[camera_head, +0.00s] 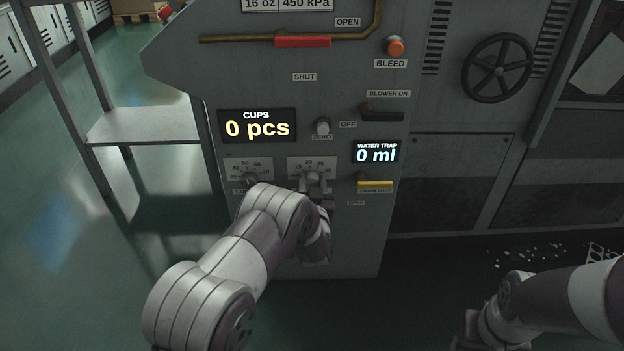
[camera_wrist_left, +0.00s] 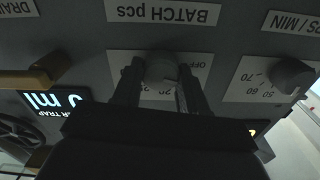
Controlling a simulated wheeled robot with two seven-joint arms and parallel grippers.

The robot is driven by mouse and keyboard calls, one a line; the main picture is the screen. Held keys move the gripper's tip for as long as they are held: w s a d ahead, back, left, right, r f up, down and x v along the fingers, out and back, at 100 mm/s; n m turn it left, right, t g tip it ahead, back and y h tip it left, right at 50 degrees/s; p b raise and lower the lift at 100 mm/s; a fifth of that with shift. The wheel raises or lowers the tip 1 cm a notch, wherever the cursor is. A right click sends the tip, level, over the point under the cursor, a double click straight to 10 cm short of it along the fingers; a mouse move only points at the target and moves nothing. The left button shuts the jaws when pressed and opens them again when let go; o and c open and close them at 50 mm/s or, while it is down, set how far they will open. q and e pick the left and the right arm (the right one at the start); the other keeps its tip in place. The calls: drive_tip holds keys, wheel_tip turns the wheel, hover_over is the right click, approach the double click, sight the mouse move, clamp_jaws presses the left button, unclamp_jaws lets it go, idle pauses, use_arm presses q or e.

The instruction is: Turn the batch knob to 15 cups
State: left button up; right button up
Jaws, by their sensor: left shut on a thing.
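The batch knob (camera_head: 313,178) is a grey knob on a white dial plate with numbers, low on the grey machine panel. In the left wrist view the knob (camera_wrist_left: 161,72) sits under the upside-down label "BATCH pcs". My left gripper (camera_wrist_left: 158,88) is shut on it, with one dark finger on each side. In the head view my left gripper (camera_head: 315,192) is at the dial, partly hidden by my wrist. The pointer direction is not clear, and the fingers cover part of the scale. My right gripper (camera_head: 468,334) is low at the right, its fingers not clearly visible.
The cups display (camera_head: 258,127) reads 0 pcs and the water trap display (camera_head: 376,154) 0 ml. A speed knob (camera_head: 249,178) is left of the batch dial. A yellow drain lever (camera_head: 376,184) is to its right. The zero button (camera_head: 322,126) is above.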

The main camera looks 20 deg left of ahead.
use_arm(q)
drive_tip(key=shift+f+m+p, duration=0.1)
drive_tip(key=shift+m+p, duration=1)
drive_tip(key=shift+m, duration=1.1)
drive_tip(key=o, duration=1.1)
drive_tip(key=shift+c, duration=0.2)
drive_tip(key=shift+s+d, duration=0.1)
drive_tip(key=shift+s, duration=0.05)
drive_tip(key=p+v, duration=0.5)
drive_tip(key=v, duration=0.7)
drive_tip(key=shift+s, duration=0.25)
